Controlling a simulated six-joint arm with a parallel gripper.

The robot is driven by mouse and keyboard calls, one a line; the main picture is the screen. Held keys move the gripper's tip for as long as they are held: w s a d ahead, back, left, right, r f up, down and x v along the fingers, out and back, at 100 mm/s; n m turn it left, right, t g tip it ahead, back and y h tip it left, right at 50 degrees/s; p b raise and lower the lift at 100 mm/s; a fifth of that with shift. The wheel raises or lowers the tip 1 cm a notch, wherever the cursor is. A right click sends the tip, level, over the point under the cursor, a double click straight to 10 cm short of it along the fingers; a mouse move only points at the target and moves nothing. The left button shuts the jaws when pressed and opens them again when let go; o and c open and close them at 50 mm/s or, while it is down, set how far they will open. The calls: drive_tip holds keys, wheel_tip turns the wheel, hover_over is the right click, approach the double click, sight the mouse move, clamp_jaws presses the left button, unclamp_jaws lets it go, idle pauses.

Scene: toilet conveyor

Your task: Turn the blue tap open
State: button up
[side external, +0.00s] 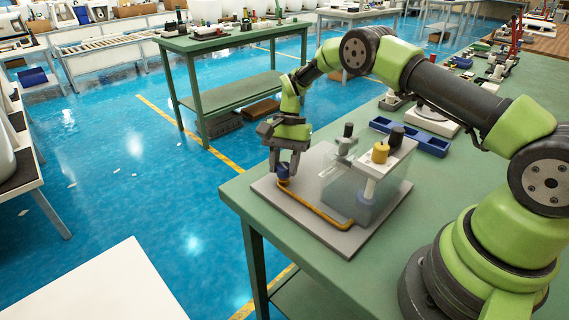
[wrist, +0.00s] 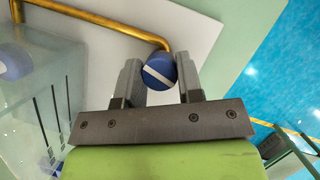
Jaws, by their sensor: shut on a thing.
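The blue tap (side external: 283,171) is a round blue knob at the left end of a brass pipe (side external: 318,216) on a grey base plate (side external: 340,243). In the wrist view the tap (wrist: 159,71) shows a white stripe across its top, running slightly tilted from left to right. My gripper (side external: 284,168) points down over the tap. In the wrist view its two fingers (wrist: 160,78) stand on either side of the knob, shut on it. The fingers hide part of the knob's sides.
A clear tank (side external: 345,190) stands on the plate to the right of the tap, beside a white stand with a yellow knob (side external: 381,152). A blue tray (side external: 410,137) lies behind. The green table's (side external: 243,205) left edge is close to the plate.

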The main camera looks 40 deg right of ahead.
drive_tip(key=shift+n+g+h, duration=0.3)
drive_tip(key=shift+n+g, duration=0.2)
drive_tip(key=shift+n, duration=1.1)
drive_tip(key=o, duration=0.9)
drive_tip(key=shift+r, duration=0.1)
drive_tip(key=shift+w+d+r, duration=0.1)
drive_tip(key=shift+w+r, duration=0.1)
drive_tip(key=shift+r, duration=0.1)
drive_tip(key=shift+w+d+r, duration=0.15)
drive_tip(key=shift+d+r, duration=0.05)
drive_tip(key=shift+r, duration=1.6)
drive_tip(key=shift+w+d+r, duration=0.15)
drive_tip(key=shift+w+r, duration=0.05)
drive_tip(key=shift+r, duration=1.65)
drive_tip(key=shift+w+d+r, duration=0.15)
drive_tip(key=shift+d+r, duration=0.05)
drive_tip(key=shift+r, duration=1.6)
